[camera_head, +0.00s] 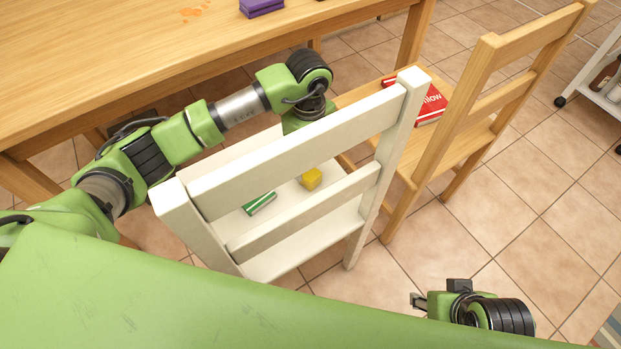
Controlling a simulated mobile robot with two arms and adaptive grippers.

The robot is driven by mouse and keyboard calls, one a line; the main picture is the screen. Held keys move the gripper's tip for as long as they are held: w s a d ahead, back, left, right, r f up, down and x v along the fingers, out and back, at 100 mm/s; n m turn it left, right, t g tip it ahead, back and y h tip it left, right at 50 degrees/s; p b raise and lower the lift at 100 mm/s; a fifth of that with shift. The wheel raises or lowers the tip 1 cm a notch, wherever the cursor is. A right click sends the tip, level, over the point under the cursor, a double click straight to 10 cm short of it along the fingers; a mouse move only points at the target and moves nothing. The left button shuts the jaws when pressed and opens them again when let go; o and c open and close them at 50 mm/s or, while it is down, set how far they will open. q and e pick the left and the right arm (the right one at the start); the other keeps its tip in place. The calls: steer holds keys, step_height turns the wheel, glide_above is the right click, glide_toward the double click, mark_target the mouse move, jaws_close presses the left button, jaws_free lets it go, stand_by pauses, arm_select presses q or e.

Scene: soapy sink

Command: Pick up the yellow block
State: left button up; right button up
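The yellow block (311,180) lies on the seat of the white chair (292,152), seen through the gap between the backrest rails. My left arm reaches over the chair from the left, and its end goes down behind the top rail. The rail hides my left gripper, so its fingers do not show. The block appears below and close to that arm end, with nothing visibly touching it. My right gripper (419,301) is at the lower right, over the floor and well away from the block. I cannot tell whether its fingers are apart.
A green-and-white object (259,203) lies left of the block on the same seat. The white backrest stands between my body and the block. A wooden chair (484,100) with a red book (432,106) stands at right. A wooden table (130,75) is behind, bearing a purple object (262,7).

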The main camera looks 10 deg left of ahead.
mark_target(310, 173)
arm_select(q)
steer(key=shift+f, duration=0.65)
steer(key=shift+w+d+f+b, duration=0.1)
steer(key=shift+f+b, duration=0.35)
steer(key=shift+f, duration=0.45)
step_height(310, 173, down, 3)
steer(key=shift+w+f+b, duration=0.1)
steer(key=shift+b, duration=0.3)
arm_select(e)
steer(key=w+a+r+t, duration=0.1)
steer(key=w+a+t, duration=0.1)
steer(key=w, duration=0.4)
steer(key=shift+w+r+t+y, duration=0.15)
steer(key=shift+w+t+y, duration=0.25)
steer(key=shift+t, duration=0.2)
arm_select(q)
steer(key=c, duration=1.2)
